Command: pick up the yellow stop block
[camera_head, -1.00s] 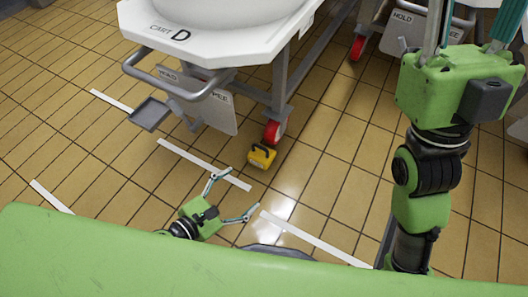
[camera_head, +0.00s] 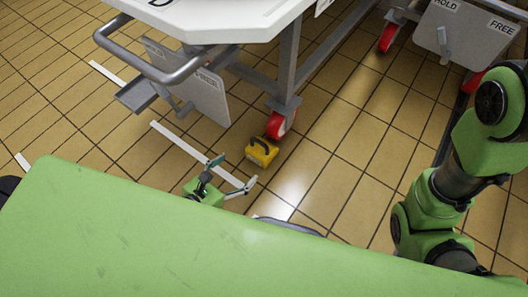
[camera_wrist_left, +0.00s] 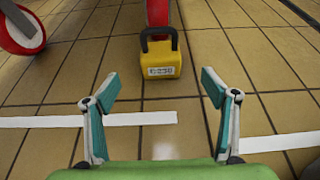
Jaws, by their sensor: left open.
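The yellow stop block (camera_head: 261,153) has a black handle on top and stands upright on the tiled floor, close against a red cart wheel (camera_head: 279,124). In the left wrist view the yellow stop block (camera_wrist_left: 160,60) is straight ahead, centred beyond the fingertips, with a small white label on its face. My left gripper (camera_head: 233,172) is open and empty, low over the floor, on the near left side of the block. In the left wrist view the left gripper (camera_wrist_left: 160,90) has its fingers spread, with clear floor between them. My right gripper is out of view; only part of the right arm shows at the right.
The white cart (camera_head: 210,25) with a grey handle rail (camera_head: 150,70) stands above and behind the block. A grey pedal (camera_head: 136,96) juts out at its left. White floor stripes (camera_head: 190,147) cross the tiles. Floor right of the block is free. Another cart stands at upper right.

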